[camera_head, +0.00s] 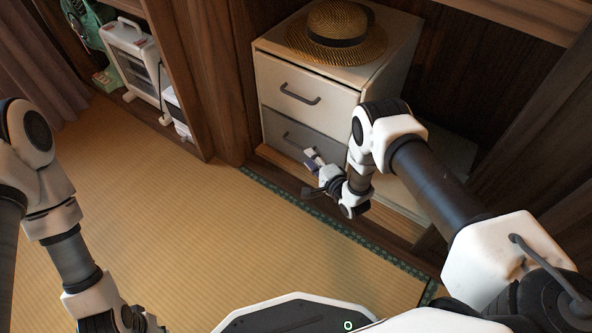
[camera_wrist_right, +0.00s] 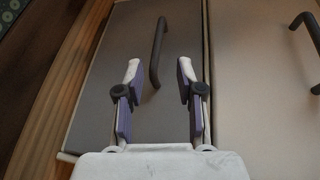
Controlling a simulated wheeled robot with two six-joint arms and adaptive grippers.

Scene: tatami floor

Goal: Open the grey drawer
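The grey drawer (camera_head: 277,124) is the lower one in a white cabinet and is shut. Its front fills the middle of the right wrist view (camera_wrist_right: 105,80). Its dark bar handle (camera_wrist_right: 158,50) lies just beyond my right fingertips, in line with the gap between them. In the head view my right arm partly covers the drawer. My right gripper (camera_head: 312,158) is in front of the drawer. In the wrist view its two fingers (camera_wrist_right: 160,68) are apart with nothing held, and I see no clear contact with the handle. My left arm is at the lower left; its fingers are out of frame.
The white upper drawer (camera_head: 305,80) with its own handle (camera_head: 300,95) is shut. A straw hat (camera_head: 337,32) lies on the cabinet (camera_head: 397,42). Wooden alcove walls stand close on both sides. The tatami floor (camera_head: 190,220) is clear; a white heater (camera_head: 133,60) stands at the left.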

